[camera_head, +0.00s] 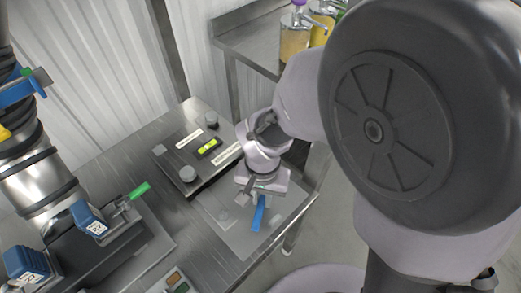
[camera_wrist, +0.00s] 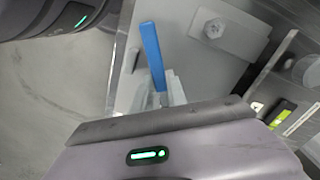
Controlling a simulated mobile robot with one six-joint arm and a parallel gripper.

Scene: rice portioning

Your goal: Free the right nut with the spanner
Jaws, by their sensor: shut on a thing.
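The blue handle of the spanner (camera_head: 259,214) sticks out below my gripper (camera_head: 261,195) in the head view. In the wrist view the blue handle (camera_wrist: 151,50) rises from between the fingers of my gripper (camera_wrist: 168,91), which are shut on it. The spanner's jaw end is hidden by the gripper. A hex nut (camera_wrist: 213,28) sits on a small pale plate to the right of the handle in the wrist view, apart from the fingers. I cannot tell whether it is the right nut; no second nut shows clearly.
Pump bottles (camera_head: 294,38) stand on a back table. The table's right edge is close to my gripper.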

